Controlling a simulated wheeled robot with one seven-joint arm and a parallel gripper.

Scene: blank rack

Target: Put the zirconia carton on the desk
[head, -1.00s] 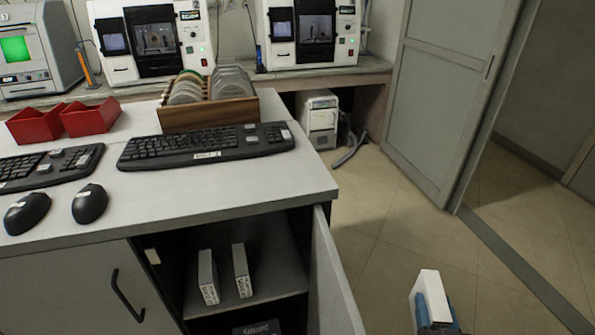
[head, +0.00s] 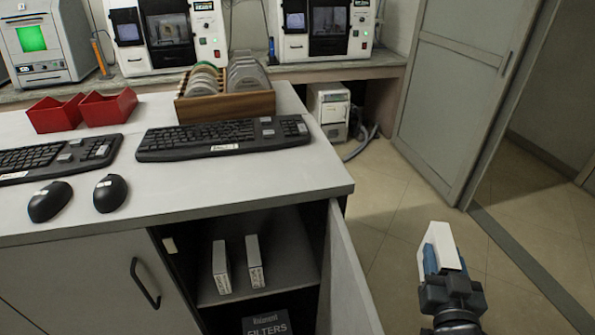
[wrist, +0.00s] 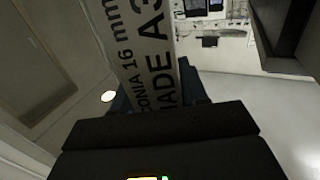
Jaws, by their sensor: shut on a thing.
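My gripper (head: 443,270) is shut on a white carton (head: 440,245) at the lower right of the head view, in the air beside the open cabinet door. In the wrist view the carton (wrist: 150,60) stands up between the jaws, and its printed face reads part of "zirconia 16 mm" and "shade A3". The desk (head: 200,195) has a light grey top and lies to the left of my gripper, apart from the carton.
Two keyboards (head: 225,138), two mice (head: 110,193), red bins (head: 108,107) and a wooden rack (head: 225,105) stand on the desk. The front right of the top is clear. The cabinet door (head: 350,280) hangs open; two cartons (head: 254,262) stand inside.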

